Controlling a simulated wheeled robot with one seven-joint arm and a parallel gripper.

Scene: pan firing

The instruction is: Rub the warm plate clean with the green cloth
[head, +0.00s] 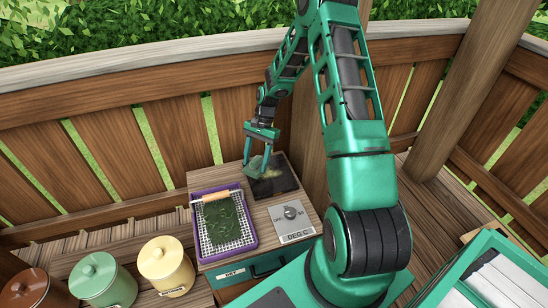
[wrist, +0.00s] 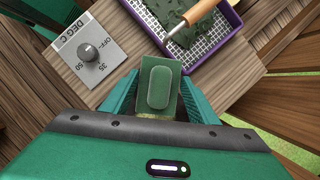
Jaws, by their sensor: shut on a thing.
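The warm plate (head: 287,184) is a dark square set in the wooden bench top. A pale yellowish smear (head: 270,173) shows on its upper part. My gripper (head: 259,154) is over the plate's far left part and points down. It is shut on the green cloth (head: 255,165), a folded pad that also shows between the fingers in the wrist view (wrist: 159,88). The cloth is at or just above the plate; I cannot tell if it touches. In the wrist view my gripper and the cloth hide the plate.
A purple tray (head: 253,240) with a white mesh holds dark green leaves and a wooden-handled tool (head: 210,197), left of the plate. A dial panel (head: 293,216) marked DEG C is in front. Brown, green and yellow lidded canisters (head: 166,262) stand at lower left. A wooden fence is behind.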

